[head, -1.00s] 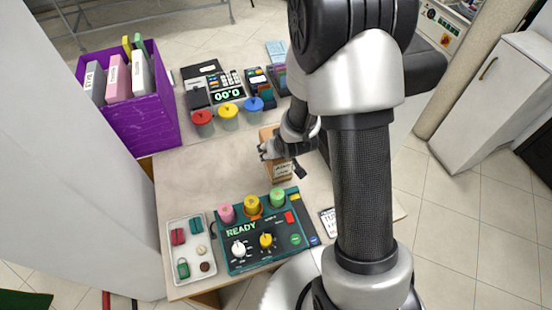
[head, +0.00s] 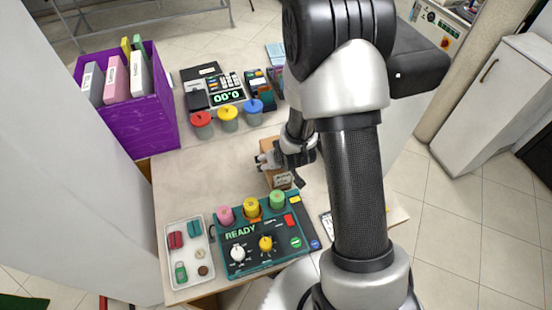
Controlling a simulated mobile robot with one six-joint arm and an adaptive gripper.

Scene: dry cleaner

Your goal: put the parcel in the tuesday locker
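The parcel (head: 283,181) is a small brown box with a printed label on its front face, on the table right of the middle. My gripper (head: 277,165) is low over the parcel, with its fingers across or around it, and hides its middle. I cannot tell whether the fingers touch the parcel or how far apart they are. I cannot make out a locker marked Tuesday in the head view.
A green control panel (head: 237,268) reading READY and a white tray (head: 170,270) with small items are at the near edge. Red, yellow and blue round pots (head: 228,112) stand behind. A purple bin (head: 140,125) holds binders at left. The table's left-middle is clear.

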